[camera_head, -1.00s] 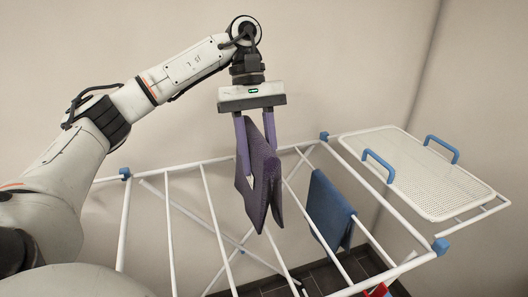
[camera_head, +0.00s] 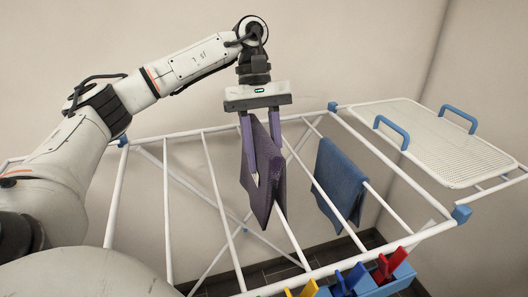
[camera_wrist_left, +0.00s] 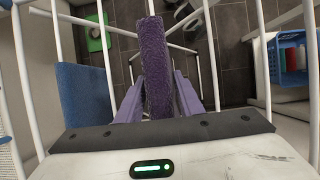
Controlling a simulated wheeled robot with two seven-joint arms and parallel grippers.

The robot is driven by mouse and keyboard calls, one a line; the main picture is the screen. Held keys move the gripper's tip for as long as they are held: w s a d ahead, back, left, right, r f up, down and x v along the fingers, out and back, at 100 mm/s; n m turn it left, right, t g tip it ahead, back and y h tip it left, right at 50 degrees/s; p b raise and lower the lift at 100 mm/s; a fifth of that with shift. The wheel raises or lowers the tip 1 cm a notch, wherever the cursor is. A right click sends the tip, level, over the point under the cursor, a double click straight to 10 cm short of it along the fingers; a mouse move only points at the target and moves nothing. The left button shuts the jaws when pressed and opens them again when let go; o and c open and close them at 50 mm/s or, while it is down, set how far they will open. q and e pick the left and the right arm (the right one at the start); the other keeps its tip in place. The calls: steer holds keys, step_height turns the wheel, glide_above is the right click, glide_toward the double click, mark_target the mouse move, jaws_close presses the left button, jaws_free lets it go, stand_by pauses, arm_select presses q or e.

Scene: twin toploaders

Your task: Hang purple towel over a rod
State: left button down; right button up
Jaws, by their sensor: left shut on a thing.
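My left gripper (camera_head: 266,165) is shut on the purple towel (camera_head: 263,195), with one finger on each side of it. The towel is folded, with its two halves hanging down below the fingers. In the head view a white rod (camera_head: 292,236) comes out from the towel's lower right edge and lines up with its fold. In the wrist view the towel (camera_wrist_left: 156,62) is seen from above, lying along the rods' direction. The fold hides whether the towel's weight rests on the rod. My right gripper is in neither view.
The white drying rack (camera_head: 212,172) has several parallel rods. A blue towel (camera_head: 340,182) hangs on the rod to the right. A mesh shelf (camera_head: 440,140) with blue handles is far right. Coloured pegs (camera_head: 352,277) sit at the front edge. A blue crate (camera_wrist_left: 292,58) shows in the wrist view.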

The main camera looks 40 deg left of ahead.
arm_select(q)
step_height(320, 180, down, 2)
steer(key=shift+f+b, duration=0.1)
steer(key=shift+b, duration=0.5)
step_height(320, 180, down, 2)
steer(key=shift+f+b, duration=0.2)
steer(key=shift+b, duration=0.65)
steer(key=shift+f+b, duration=0.55)
steer(key=shift+f, duration=0.3)
step_height(320, 180, down, 4)
steer(key=shift+r+b, duration=0.15)
steer(key=shift+b, duration=1.1)
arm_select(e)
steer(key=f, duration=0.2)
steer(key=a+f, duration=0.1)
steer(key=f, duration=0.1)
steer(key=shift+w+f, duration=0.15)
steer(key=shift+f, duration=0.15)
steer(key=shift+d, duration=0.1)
arm_select(q)
steer(key=c, duration=1.2)
jaws_free()
steer(key=shift+o, duration=0.2)
